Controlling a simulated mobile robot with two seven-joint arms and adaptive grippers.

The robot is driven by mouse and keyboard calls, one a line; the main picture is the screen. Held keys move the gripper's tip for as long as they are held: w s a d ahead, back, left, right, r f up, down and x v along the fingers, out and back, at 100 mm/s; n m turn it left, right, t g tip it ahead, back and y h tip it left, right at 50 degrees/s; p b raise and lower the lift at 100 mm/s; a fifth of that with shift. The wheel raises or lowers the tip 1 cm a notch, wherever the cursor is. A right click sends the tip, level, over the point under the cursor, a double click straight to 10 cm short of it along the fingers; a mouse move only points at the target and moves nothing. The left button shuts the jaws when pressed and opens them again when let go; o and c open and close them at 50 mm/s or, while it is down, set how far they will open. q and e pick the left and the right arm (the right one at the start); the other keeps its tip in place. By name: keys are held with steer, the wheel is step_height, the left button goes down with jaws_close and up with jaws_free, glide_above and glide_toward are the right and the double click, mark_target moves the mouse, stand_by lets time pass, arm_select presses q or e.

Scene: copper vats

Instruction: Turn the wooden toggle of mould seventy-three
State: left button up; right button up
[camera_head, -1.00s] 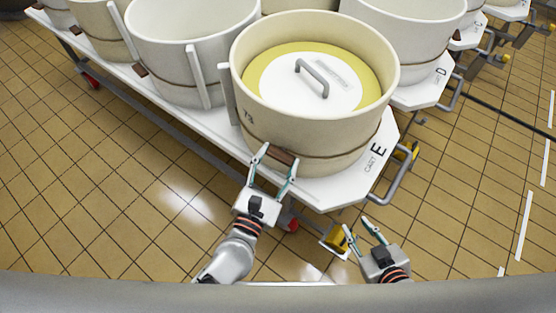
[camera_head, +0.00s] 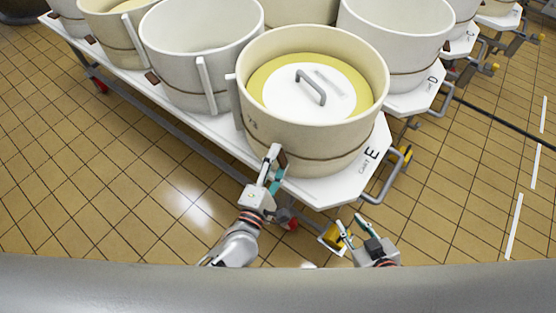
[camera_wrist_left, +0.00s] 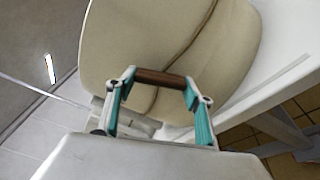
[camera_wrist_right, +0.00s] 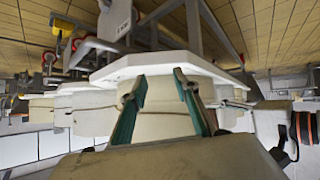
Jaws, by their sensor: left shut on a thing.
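Mould seventy-three (camera_head: 310,136) is a cream round tub with a number on its left side, a thin brown band and a white handled lid (camera_head: 300,100) over yellow contents. It stands at the corner of the white cart E. The wooden toggle (camera_head: 282,158) is a small brown bar on the band at the mould's front; it also shows in the left wrist view (camera_wrist_left: 160,78). My left gripper (camera_head: 274,167) is shut on the toggle, one fingertip at each end, and is rolled over with it. The toggle stands steeply tilted. My right gripper (camera_head: 348,222) is open and empty, low at the right.
The cart E platform (camera_head: 345,186) has a grey handle (camera_head: 388,183) at its right end. Other pale moulds (camera_head: 202,58) stand close on the left and behind. Tiled floor (camera_head: 130,180) is clear in front of the cart.

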arm_select(q)
steer(key=shift+r+m+p, duration=0.15)
steer(key=shift+m+p, duration=0.5)
steer(key=shift+m, duration=0.85)
steer(key=o, duration=1.1)
steer(key=v, duration=1.2)
steer(key=shift+m, duration=0.3)
